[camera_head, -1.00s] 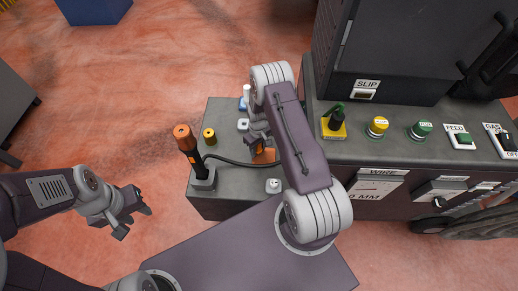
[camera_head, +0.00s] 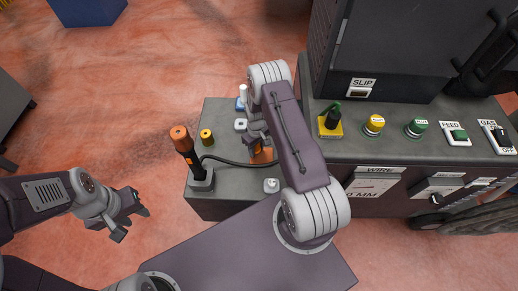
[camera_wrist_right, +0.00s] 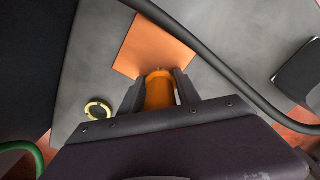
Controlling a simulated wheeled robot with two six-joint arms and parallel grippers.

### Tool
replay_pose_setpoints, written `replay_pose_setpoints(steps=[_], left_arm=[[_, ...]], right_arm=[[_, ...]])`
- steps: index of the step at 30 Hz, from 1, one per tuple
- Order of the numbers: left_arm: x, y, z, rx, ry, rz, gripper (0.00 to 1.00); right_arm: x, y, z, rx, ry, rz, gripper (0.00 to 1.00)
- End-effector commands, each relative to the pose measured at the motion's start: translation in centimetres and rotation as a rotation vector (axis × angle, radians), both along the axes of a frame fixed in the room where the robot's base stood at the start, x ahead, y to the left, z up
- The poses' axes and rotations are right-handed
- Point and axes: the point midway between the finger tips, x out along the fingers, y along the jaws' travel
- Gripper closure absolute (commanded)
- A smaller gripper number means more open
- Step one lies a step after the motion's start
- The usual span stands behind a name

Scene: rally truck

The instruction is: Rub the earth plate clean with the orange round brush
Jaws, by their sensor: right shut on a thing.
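The earth plate (camera_wrist_right: 152,45) is a flat copper-orange square on the grey cart top. In the head view a part of the plate (camera_head: 263,156) shows beside my right forearm, which hides the rest. My right gripper (camera_wrist_right: 160,88) is shut on the orange round brush (camera_wrist_right: 159,93), just over the near edge of the plate in the wrist view. The brush's working end is hidden, so I cannot tell whether it touches the plate. In the head view my right gripper (camera_head: 257,140) is mostly covered by the arm. My left gripper (camera_head: 132,212) is open and empty, left of the cart.
An orange-topped torch (camera_head: 183,145) stands in a holder at the cart's left, its black cable (camera_head: 238,162) running past the plate. A dark machine (camera_head: 400,50) rises behind the control panel.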

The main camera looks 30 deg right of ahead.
Motion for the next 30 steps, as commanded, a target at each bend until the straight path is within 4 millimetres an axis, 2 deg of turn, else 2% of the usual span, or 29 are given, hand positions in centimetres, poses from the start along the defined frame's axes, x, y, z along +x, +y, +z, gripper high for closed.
replay_pose_setpoints(steps=[11,19,30], left_arm=[[0.0,0.0,-0.1,0.0,0.0,0.0,0.64],[0.0,0.0,1.0,0.0,0.0,0.0,0.64],[0.0,0.0,1.2,0.0,0.0,0.0,0.64]], right_arm=[[0.2,0.5,0.0,0.0,0.001,-0.001,1.0],[0.2,0.5,1.3,0.0,0.0,0.0,1.0],[0.3,0.5,1.7,0.0,0.0,0.0,1.0]])
